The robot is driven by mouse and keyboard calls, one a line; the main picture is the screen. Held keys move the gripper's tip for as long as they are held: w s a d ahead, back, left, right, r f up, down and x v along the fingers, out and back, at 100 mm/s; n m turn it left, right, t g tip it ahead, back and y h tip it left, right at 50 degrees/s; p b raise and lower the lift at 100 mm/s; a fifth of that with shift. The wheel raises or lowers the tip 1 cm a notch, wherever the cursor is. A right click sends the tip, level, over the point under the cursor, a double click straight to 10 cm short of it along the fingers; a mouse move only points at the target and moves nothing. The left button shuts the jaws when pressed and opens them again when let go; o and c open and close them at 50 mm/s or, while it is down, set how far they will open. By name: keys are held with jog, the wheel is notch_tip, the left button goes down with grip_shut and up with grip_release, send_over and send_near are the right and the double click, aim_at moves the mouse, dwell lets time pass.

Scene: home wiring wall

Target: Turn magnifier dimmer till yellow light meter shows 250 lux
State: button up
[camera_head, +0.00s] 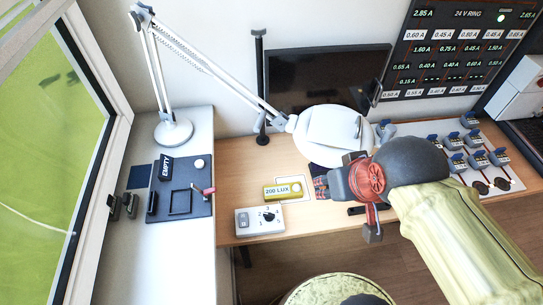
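The yellow light meter (283,191) lies on a white sheet on the wooden desk. Its display reads about 200 lux; the last digit is hard to read. The white dimmer box (256,230) sits at the desk's front left edge, with a dark round knob (268,217) and a rocker switch (242,220). The white magnifier lamp's head (325,130) hangs above the desk, right of and behind the meter. My gripper (320,187) is right of the meter, apart from the knob. Its fingers are small and partly hidden, so their opening is unclear.
The lamp's base (173,132) stands on the white left counter, near a dark mat (180,200) with small items. A dark monitor (325,82) stands behind the lamp head. Several blue-and-grey devices (470,150) fill the desk's right. A stool (335,290) is in front.

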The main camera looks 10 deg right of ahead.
jog(key=shift+c, duration=0.6)
jog(key=n+g+p, duration=0.2)
jog(key=n+g, duration=0.4)
jog(key=n, duration=0.6)
send_over(269, 214)
jog(key=f, duration=2.5)
jog(key=shift+s+f, duration=0.25)
jog(key=shift+f, duration=0.05)
jog(key=shift+w+n, duration=0.2)
jog(key=shift+n, duration=0.4)
jog(key=shift+f+b, duration=2.85)
jog(key=shift+f, duration=1.65)
jog(key=shift+c, duration=1.2)
jog(key=c, duration=0.4)
